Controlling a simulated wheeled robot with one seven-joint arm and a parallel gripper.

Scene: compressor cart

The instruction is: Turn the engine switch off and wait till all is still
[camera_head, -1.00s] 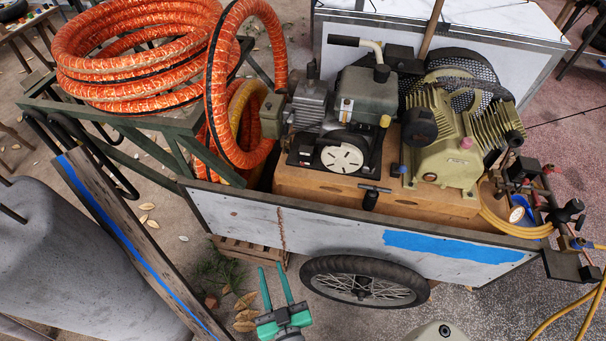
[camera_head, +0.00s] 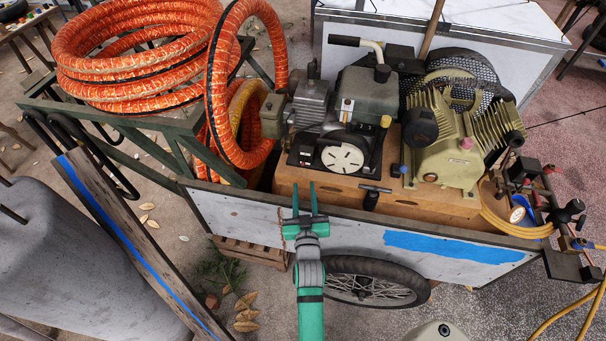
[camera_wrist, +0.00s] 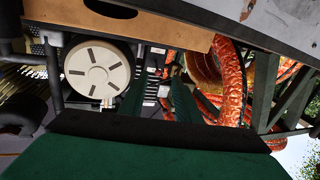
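The engine (camera_head: 362,97) is a dark grey and black unit on the cart, with a round white slotted disc (camera_head: 343,157) on its front. The disc also shows at left in the wrist view (camera_wrist: 97,70). My gripper (camera_head: 305,187) is in front of the cart's side panel, below and left of the disc, fingers pointing up. In the wrist view its green fingers (camera_wrist: 159,92) stand apart, with nothing held between them.
The cart's side panel (camera_head: 345,238) and top rail lie between my arm and the engine. A wooden base (camera_head: 300,187) bears the engine and the olive compressor (camera_head: 447,140). A T-handled clamp (camera_head: 372,197) stands at the rail.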

